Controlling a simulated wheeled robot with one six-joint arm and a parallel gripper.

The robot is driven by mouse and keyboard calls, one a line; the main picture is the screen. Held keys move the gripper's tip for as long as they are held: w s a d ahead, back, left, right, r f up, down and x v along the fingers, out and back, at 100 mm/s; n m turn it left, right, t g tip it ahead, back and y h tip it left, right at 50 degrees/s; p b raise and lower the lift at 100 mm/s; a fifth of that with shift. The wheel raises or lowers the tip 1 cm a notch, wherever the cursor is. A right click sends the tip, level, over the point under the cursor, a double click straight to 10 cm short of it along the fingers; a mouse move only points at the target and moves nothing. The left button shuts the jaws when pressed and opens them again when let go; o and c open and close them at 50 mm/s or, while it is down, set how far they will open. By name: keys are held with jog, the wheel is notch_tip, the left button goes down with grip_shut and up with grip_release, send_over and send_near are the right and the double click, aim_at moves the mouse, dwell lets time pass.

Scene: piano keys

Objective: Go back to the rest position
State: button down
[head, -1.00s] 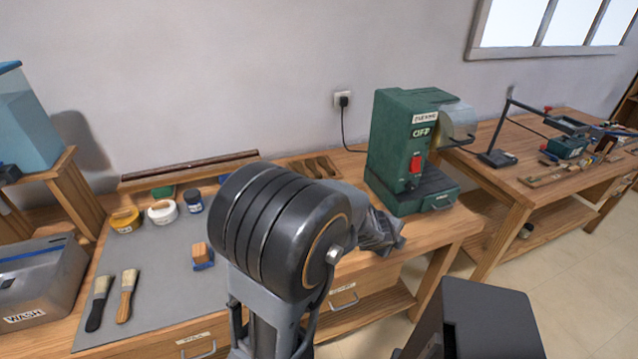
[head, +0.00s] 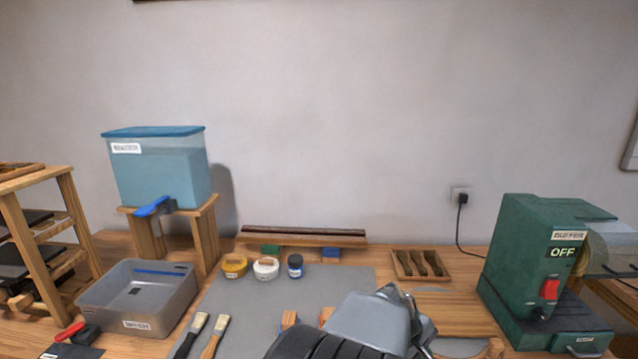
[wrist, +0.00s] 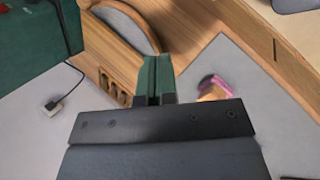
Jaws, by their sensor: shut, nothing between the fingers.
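My gripper (wrist: 157,65) shows in the wrist view with its two dark green fingers together and nothing between them. It hangs in the air, apart from the things beyond it. In the head view my arm rises from the bottom edge, right of the middle, in front of the bench; the fingers cannot be made out there. No rest mark or stand for the arm shows.
The green buffer (head: 545,275), marked OFF, stands at right. A grey wash tray (head: 140,300) and a blue tank (head: 160,175) on a wooden stand are at left. Brushes (head: 205,335), small pots (head: 265,267) and a slotted wooden block (head: 420,265) lie on the bench.

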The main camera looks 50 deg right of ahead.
jog(key=w+a+m+t+y, duration=0.1)
jog(key=w+a+m+t, duration=0.2)
jog(key=w+a, duration=0.65)
jog(key=w+a+r+n+t+y, duration=0.2)
jog(key=w+a, duration=0.4)
jog(key=a, duration=0.5)
jog(key=w+a+r+n+t+y, duration=0.2)
jog(key=w+a, duration=0.4)
jog(key=a, duration=0.6)
jog(key=r+n, duration=0.1)
jog(key=n, duration=0.1)
jog(key=shift+n+t, duration=0.3)
jog(key=shift+w+d, duration=0.1)
